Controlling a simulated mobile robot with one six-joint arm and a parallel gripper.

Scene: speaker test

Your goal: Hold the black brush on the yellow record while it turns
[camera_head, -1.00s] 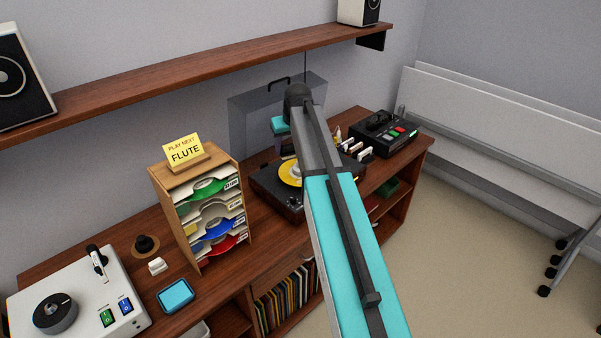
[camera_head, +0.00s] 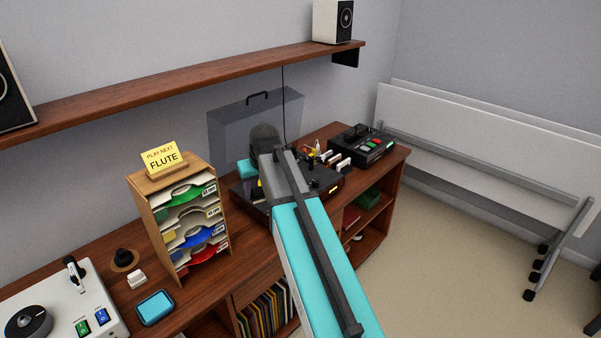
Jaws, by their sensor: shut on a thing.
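The dark turntable (camera_head: 324,185) stands on the wooden cabinet beyond my arm, in front of its raised grey lid (camera_head: 228,128). Of the yellow record, at most a small yellow sliver shows beside my arm; the arm's grey and teal links hide the rest. The end of my arm bends down over the turntable behind a dark rounded joint. My gripper's fingers are hidden there, and the black brush cannot be seen. Contact between brush and record cannot be told, nor whether the record turns.
A black device with coloured buttons (camera_head: 362,145) is at the right. A white player (camera_head: 62,308) is at the lower left. A shelf (camera_head: 190,82) runs above.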

